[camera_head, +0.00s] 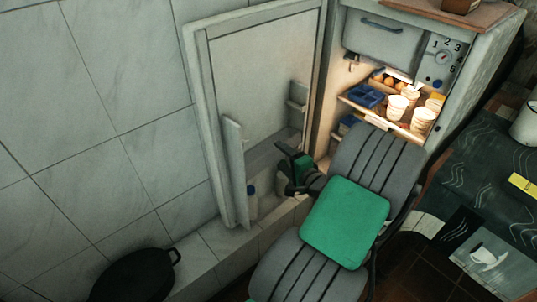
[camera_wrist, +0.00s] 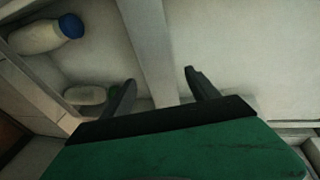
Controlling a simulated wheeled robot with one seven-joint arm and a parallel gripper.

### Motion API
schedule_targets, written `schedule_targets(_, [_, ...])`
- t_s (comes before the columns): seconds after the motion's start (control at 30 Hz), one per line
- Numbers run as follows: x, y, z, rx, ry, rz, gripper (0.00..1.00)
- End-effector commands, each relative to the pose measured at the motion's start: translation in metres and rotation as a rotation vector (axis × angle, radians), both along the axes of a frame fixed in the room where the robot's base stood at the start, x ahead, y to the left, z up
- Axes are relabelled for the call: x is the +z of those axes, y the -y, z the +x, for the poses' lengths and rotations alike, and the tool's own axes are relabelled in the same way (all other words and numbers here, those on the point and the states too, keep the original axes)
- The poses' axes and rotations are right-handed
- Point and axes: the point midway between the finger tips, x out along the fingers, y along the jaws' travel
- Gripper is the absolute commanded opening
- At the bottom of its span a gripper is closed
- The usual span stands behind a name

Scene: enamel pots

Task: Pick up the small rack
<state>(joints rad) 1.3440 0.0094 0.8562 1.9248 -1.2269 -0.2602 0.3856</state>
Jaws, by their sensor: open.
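A small pale rack (camera_head: 297,97) is on the inner side of the open fridge door, at its right part in the head view. I take it as the small rack, but it is dim and small. My gripper (camera_head: 289,160) is below it, near the foot of the door, with dark fingers and a green body. In the wrist view my gripper (camera_wrist: 158,92) is open with its fingers spread. A pale bar (camera_wrist: 150,45) shows between and beyond them; I cannot tell if it is part of the rack. I see nothing gripped.
The fridge door (camera_head: 260,75) stands open. A bottle with a blue cap (camera_wrist: 45,35) is in the wrist view's upper left. The lit fridge holds a blue tray (camera_head: 366,95) and several cups (camera_head: 422,120). A black pot (camera_head: 130,277) is at lower left. A patterned table (camera_head: 480,170) is at right.

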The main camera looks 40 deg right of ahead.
Motion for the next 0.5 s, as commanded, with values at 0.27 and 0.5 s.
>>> schedule_targets(0.27, [-0.007,0.0,0.032,0.003,0.0,0.0,0.69])
schedule_targets(0.5, [-0.007,0.0,0.032,0.004,-0.001,0.0,0.61])
